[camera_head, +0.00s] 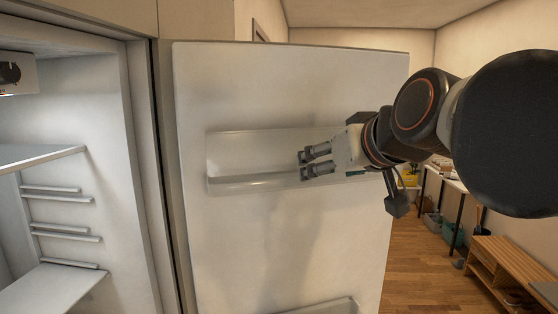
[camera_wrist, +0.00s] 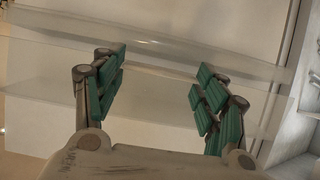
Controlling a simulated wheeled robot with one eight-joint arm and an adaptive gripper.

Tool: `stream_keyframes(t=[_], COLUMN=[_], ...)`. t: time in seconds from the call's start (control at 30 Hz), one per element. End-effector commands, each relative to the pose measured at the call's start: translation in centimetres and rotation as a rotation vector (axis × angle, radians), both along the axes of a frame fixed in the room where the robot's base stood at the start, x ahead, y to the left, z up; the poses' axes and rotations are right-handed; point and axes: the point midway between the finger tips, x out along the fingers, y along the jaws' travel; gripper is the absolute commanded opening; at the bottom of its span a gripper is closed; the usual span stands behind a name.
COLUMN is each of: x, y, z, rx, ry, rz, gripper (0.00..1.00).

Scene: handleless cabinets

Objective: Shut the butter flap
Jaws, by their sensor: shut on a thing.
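The butter flap (camera_head: 250,152) is a clear see-through panel on the inner face of the open fridge door (camera_head: 270,235), in the door's upper half. It also shows in the wrist view (camera_wrist: 45,72), running across the picture behind the fingers. How far the flap stands open is hard to tell. My gripper (camera_head: 304,164) reaches in from the right, at the right part of the flap. In the wrist view my gripper (camera_wrist: 161,62) has its green-padded fingers spaced apart, with the clear panel at them. It is shut on the flap; the exact contact is unclear.
The open fridge body with its shelves (camera_head: 40,157) and side rails is at the left. A lower clear door bin (camera_head: 325,308) shows at the bottom. A wooden bench (camera_head: 515,270) and a table with bins stand at the right, beyond open wooden floor (camera_head: 425,280).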

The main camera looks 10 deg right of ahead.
Motion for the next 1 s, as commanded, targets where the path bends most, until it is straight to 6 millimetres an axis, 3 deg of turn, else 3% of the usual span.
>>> stream_keyframes(t=[0.03,0.33,0.97,1.0], x=[0.1,0.9,1.2,1.2], y=[0.0,0.1,0.2,0.2], z=[-0.9,-2.4,-3.1,-3.1], rx=[0.002,0.004,0.004,0.004], ry=[-0.029,-0.077,-0.071,-0.071], rz=[0.0,0.003,0.004,0.004], gripper=[0.23,0.23,0.23,0.75])
